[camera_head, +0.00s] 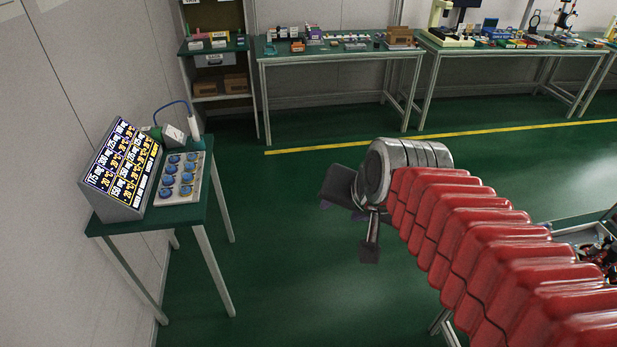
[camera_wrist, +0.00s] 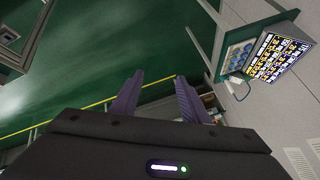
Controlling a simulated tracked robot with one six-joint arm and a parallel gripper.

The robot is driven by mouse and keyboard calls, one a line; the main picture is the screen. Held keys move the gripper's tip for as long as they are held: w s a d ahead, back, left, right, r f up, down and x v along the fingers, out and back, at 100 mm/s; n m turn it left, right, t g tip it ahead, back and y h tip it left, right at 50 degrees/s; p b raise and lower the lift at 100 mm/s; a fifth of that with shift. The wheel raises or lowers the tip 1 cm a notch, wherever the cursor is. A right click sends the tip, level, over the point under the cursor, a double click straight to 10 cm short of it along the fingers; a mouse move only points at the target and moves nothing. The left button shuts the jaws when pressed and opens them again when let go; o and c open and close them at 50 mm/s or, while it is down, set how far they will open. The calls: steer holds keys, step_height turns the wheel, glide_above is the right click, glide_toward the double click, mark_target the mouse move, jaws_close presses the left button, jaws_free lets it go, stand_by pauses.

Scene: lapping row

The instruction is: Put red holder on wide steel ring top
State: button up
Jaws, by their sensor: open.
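My gripper (camera_head: 343,209) is open in mid-air over the green floor, in the middle of the head view. In the wrist view its two purple fingers (camera_wrist: 157,90) stand apart with nothing between them. I cannot make out a red holder or a wide steel ring in either view. A grey tray (camera_head: 580,232) at the right edge of the head view holds small dark and red items, too small and too hidden by my arm to tell apart.
A small green table (camera_head: 220,218) at left carries a sign panel (camera_head: 120,165) and a board of blue discs (camera_head: 181,178). Workbenches (camera_head: 340,52) and a shelf (camera_head: 215,45) line the back, beyond a yellow floor line (camera_head: 330,147). Open floor lies around my gripper.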

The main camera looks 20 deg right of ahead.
steer(key=s+a+f+n+g, duration=0.1)
steer(key=s+a+n, duration=0.2)
steer(key=s+n, duration=0.3)
steer(key=shift+s+f+n+g, duration=0.25)
steer(key=shift+s+n+g, duration=0.05)
steer(key=shift+s, duration=0.65)
steer(key=shift+c, duration=1.2)
steer(key=shift+d, duration=0.2)
